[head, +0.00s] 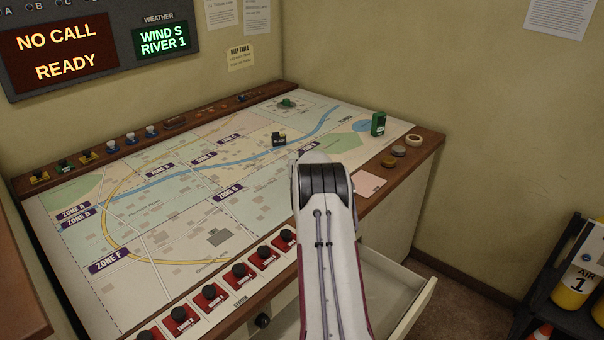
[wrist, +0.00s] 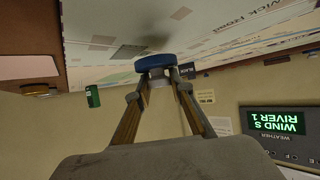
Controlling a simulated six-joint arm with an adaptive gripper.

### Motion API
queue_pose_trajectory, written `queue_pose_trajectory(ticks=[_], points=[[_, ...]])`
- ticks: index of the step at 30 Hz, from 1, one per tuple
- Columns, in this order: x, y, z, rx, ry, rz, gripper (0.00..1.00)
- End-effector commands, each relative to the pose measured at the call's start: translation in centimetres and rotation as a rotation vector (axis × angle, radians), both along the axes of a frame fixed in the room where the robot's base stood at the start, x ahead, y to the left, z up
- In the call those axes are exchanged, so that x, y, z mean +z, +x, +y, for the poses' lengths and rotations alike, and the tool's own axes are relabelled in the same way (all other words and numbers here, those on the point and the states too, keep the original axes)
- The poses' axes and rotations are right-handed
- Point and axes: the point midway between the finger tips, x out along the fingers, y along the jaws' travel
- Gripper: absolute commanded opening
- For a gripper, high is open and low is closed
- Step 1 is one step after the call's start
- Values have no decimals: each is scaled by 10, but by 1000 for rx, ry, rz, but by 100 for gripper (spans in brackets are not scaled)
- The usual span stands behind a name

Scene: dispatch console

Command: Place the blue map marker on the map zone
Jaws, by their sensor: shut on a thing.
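My gripper (wrist: 158,76) is shut on a blue round-ended piece, the blue map marker (wrist: 153,63), in the wrist view. That view is upside down, with the map at the top. The marker is close to the map surface; I cannot tell whether it touches. In the head view my arm hides both the gripper and the marker. The map (head: 165,220) lies on the wood-edged table, with purple zone labels: Zone F (head: 108,260) at front left, Zone A (head: 75,211) and Zone D (head: 77,222) at left, others further back.
Red-based black knobs (head: 240,271) line the front edge. A dark block (head: 279,139) and a green-based piece (head: 287,104) stand on the map. Small pieces (head: 150,131) line the back rail. An open drawer (head: 390,295) juts out below.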

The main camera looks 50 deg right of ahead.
Motion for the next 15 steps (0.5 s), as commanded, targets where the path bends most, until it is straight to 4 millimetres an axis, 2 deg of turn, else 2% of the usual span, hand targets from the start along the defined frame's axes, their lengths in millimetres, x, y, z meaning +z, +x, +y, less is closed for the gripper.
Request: queue_pose_trajectory(ticks=[6, 15], points=[[-23, 0, 0, 0, 1, 1, 0], [-27, 0, 0, 0, -1, -1, 0]])
